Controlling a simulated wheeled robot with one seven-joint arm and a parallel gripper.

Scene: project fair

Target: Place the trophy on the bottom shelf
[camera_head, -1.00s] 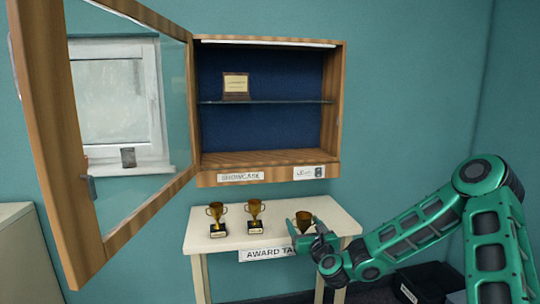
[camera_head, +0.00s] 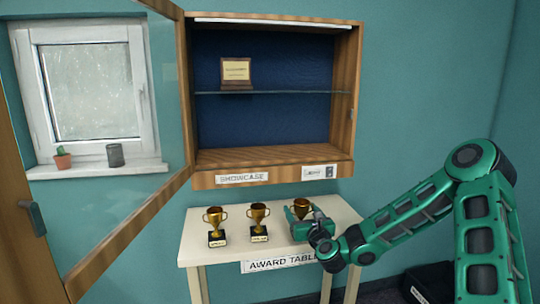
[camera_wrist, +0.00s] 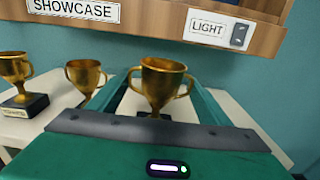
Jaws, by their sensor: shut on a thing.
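Three gold cup trophies on black bases are in view. The left trophy (camera_head: 215,226) and the middle trophy (camera_head: 258,221) stand upright on the award table (camera_head: 345,221). My gripper (camera_head: 301,212) is shut on the right trophy (camera_wrist: 162,84), whose cup stands upright between the fingers in the wrist view; its base is mostly hidden, and I cannot tell if it touches the table. The showcase cabinet (camera_head: 341,130) hangs above the table with its glass door open to the left. Its wooden bottom shelf (camera_head: 265,156) is bare.
A plaque (camera_head: 236,73) stands on the glass upper shelf (camera_head: 300,92). The open door frame (camera_head: 130,225) reaches out at the left. A light switch (camera_wrist: 239,36) is on the cabinet's lower front edge. A dark box (camera_head: 428,283) sits on the floor at right.

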